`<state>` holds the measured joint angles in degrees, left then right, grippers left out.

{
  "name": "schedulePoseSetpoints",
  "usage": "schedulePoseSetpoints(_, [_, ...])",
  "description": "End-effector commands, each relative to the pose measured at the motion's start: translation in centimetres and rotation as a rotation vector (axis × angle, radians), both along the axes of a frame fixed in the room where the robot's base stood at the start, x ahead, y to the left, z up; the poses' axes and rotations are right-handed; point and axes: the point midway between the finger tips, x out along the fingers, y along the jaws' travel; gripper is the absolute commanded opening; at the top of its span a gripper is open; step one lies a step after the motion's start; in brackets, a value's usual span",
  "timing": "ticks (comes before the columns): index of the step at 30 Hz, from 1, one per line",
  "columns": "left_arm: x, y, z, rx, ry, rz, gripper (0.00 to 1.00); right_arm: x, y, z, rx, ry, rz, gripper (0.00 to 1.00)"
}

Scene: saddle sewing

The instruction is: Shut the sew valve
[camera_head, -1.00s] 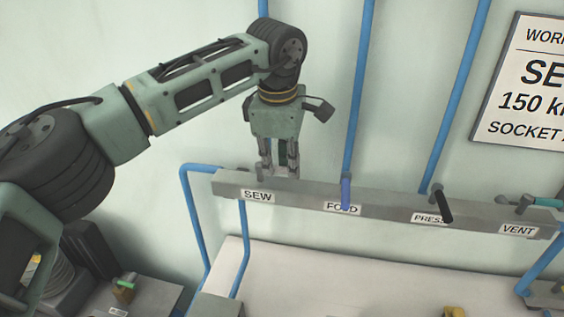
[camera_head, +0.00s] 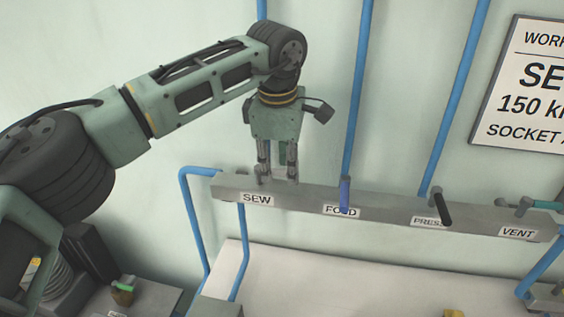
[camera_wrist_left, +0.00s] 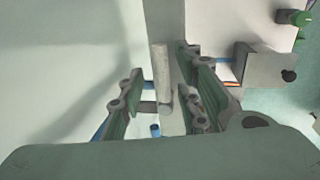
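The sew valve sits at the left end of a grey manifold bar, above the SEW label (camera_head: 257,198). Its grey lever is mostly hidden by my gripper in the head view; in the left wrist view the lever (camera_wrist_left: 160,70) is a plain grey rod. My left gripper (camera_head: 278,178) points down at the bar from above, just right of the label. In the left wrist view its two fingers (camera_wrist_left: 163,100) stand apart on either side of the lever, with gaps visible. It is open. My right gripper is in neither view.
Along the bar to the right are a blue lever (camera_head: 345,194) at the second label, a black lever (camera_head: 441,207) at PRESS and a teal lever (camera_head: 546,205) at VENT. Blue pipes (camera_head: 357,100) run up the wall. A pale surface (camera_head: 330,280) lies below.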

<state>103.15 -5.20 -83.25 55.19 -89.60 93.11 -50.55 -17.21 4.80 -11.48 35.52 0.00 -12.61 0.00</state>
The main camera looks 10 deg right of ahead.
Motion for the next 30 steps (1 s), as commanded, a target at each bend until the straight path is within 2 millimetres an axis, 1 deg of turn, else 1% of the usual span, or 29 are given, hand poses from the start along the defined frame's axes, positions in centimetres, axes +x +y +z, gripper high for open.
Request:
schedulePoseSetpoints(2, [-0.1, 0.0, 0.1, 0.001, 0.001, -0.001, 0.31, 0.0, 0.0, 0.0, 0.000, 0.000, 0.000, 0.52])
schedulePoseSetpoints(5, [-0.2, 0.0, 1.0, -0.001, 0.000, -0.001, 0.31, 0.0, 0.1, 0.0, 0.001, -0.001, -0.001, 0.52])
schedulePoseSetpoints(8, [-0.5, 0.2, 2.7, 0.000, -0.002, -0.001, 0.31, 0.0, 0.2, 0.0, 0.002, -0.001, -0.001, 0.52])
schedulePoseSetpoints(15, [-1.4, 0.5, 7.8, 0.000, -0.003, 0.000, 0.31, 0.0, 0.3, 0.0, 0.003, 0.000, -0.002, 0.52])
schedulePoseSetpoints(18, [-1.7, 0.6, 9.5, -0.001, -0.003, 0.001, 0.31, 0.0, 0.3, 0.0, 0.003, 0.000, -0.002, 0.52])
schedulePoseSetpoints(21, [-1.9, 0.7, 10.7, 0.000, -0.002, 0.001, 0.31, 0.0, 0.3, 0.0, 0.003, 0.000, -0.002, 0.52])
schedulePoseSetpoints(25, [-2.1, 0.7, 11.6, 0.000, 0.000, -0.001, 0.31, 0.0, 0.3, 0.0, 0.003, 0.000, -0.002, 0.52])
schedulePoseSetpoints(30, [-2.2, 0.8, 11.8, 0.001, 0.001, -0.001, 0.31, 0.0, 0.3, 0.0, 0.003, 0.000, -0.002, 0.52])
